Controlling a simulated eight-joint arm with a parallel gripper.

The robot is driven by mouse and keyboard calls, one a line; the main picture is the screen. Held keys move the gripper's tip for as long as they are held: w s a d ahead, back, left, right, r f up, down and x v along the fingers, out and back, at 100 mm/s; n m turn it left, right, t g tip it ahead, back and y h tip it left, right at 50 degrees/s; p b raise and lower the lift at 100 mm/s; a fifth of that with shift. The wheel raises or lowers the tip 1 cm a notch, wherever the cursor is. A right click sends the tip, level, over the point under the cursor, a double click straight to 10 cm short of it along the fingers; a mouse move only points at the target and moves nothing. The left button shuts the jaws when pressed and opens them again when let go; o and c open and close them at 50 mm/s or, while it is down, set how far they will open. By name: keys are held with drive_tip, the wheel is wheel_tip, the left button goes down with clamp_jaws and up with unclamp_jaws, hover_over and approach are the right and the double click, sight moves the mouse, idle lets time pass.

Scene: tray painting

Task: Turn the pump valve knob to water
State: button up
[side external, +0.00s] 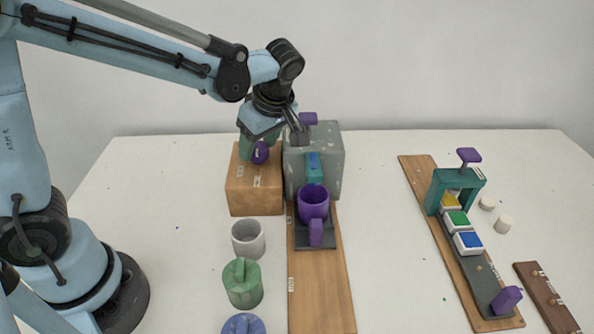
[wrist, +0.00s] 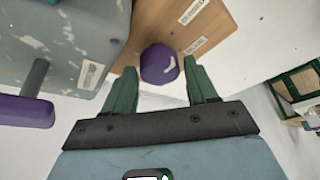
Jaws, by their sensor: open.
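The purple valve knob (wrist: 160,66) sits on the wooden block (side external: 255,192), which carries small white labels too small to read. The knob has a white mark on its face. It also shows in the side view (side external: 260,153), partly covered by my gripper. My gripper (wrist: 161,74) is open, with one green finger on each side of the knob in the wrist view. A gap shows between the knob and each finger, and I cannot tell whether the tips reach its depth. Which label the mark points to cannot be told.
A speckled grey box (side external: 326,165) with a purple lever (wrist: 25,111) stands right beside the block. A purple mug (side external: 314,203) stands before it. Cups (side external: 248,239) stand in front, and a press on a board (side external: 413,172) stands at right. The table between the boards is clear.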

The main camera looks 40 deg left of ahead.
drive_tip(key=c, duration=0.8)
